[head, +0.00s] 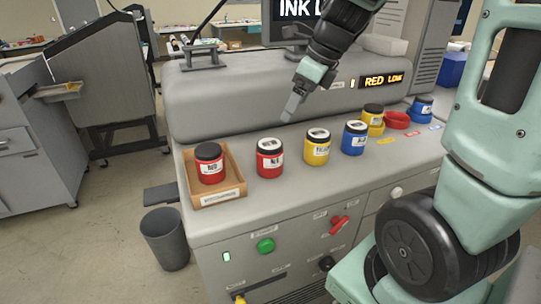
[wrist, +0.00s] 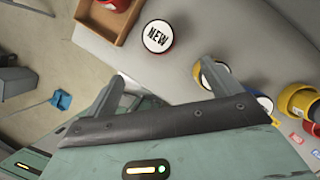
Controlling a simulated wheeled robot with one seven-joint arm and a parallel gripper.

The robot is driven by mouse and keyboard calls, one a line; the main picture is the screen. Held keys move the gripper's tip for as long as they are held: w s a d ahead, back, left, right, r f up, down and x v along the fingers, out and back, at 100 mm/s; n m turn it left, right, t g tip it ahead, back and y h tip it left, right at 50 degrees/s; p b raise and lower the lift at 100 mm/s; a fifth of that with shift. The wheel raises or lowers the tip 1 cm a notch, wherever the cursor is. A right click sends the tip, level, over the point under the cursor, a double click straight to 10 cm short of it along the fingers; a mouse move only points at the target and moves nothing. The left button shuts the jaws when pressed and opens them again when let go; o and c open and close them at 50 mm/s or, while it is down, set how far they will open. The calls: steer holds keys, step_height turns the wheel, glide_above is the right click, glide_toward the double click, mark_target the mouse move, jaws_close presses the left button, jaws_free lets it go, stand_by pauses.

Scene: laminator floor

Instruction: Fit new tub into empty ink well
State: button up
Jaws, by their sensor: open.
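A new red tub (head: 269,160) with a white-topped black lid stands upright on the machine counter; its lid, reading NEW, shows in the wrist view (wrist: 157,37). The empty red ink well (head: 396,121) is a red ring at the counter's right, between the yellow well (head: 376,130) and the blue well (head: 419,117), which each hold a tub. My gripper (head: 291,108) is above and behind the row of new tubs, apart from them. In the wrist view its fingers (wrist: 160,88) are spread with nothing between them.
A cardboard tray (head: 221,199) at the counter's left holds a black-lidded red tub (head: 210,166). New yellow (head: 316,149) and blue (head: 354,140) tubs stand right of the red one. A display (head: 384,79) reads RED LOW. A grey bin (head: 166,240) stands on the floor.

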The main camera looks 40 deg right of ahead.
mark_target(273, 144)
steer(key=x, duration=1)
steer(key=shift+f, duration=0.15)
steer(key=shift+w+x, duration=0.2)
steer(key=shift+x, duration=2.9)
steer(key=shift+a, duration=0.15)
steer(key=c, duration=1.4)
